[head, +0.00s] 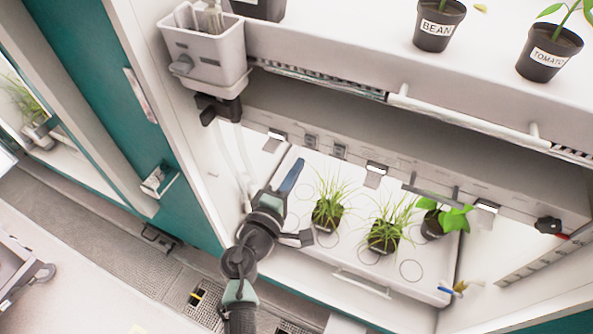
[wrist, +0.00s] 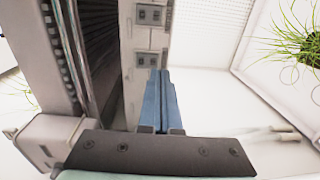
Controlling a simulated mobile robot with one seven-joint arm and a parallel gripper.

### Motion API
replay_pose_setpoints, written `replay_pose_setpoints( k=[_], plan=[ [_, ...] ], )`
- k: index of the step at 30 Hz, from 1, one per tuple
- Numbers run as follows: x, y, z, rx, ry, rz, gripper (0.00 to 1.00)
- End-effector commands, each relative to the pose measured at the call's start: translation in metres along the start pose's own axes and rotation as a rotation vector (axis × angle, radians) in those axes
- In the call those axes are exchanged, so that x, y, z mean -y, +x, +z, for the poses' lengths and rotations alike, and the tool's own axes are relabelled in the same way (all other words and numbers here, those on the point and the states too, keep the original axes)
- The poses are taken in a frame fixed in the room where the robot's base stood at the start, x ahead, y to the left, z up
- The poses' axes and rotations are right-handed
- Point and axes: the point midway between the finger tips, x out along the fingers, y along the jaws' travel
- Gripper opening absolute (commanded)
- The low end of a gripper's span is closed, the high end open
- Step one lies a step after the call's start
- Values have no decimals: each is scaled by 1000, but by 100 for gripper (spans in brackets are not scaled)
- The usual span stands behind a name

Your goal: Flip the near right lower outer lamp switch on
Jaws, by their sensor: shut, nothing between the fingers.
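My gripper (head: 298,165) is shut and empty, its blue fingers pointing up inside the open lower bay. In the head view two small grey switches, one on the left (head: 310,142) and one on the right (head: 340,151), sit on the light rail above the bay, just beyond the fingertips. In the wrist view the shut fingers (wrist: 161,75) point at the rail, where an upper switch (wrist: 150,14) and a lower switch (wrist: 148,60) show. The fingertips overlap the lower switch's edge in the picture; I cannot tell whether they touch it. I cannot read which lamp each switch serves.
A white tray (head: 345,276) with grassy pots (head: 328,214) and a leafy pot lies under the rail. Labelled pots (head: 437,24) stand on the shelf above. A grey caddy (head: 203,50) hangs at the shelf's left corner. A teal door (head: 95,80) is at left.

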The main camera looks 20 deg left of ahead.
Motion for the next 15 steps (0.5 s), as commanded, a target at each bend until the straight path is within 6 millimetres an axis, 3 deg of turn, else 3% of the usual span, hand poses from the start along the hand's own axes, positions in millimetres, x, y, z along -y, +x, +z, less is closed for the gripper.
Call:
replay_pose_setpoints(
  k=[3,9,15],
  plan=[
    [9,-30,0,-3,0,-2,0],
    [16,-71,0,-2,0,-2,0],
    [19,-94,0,1,-1,-1,0]
  ],
)
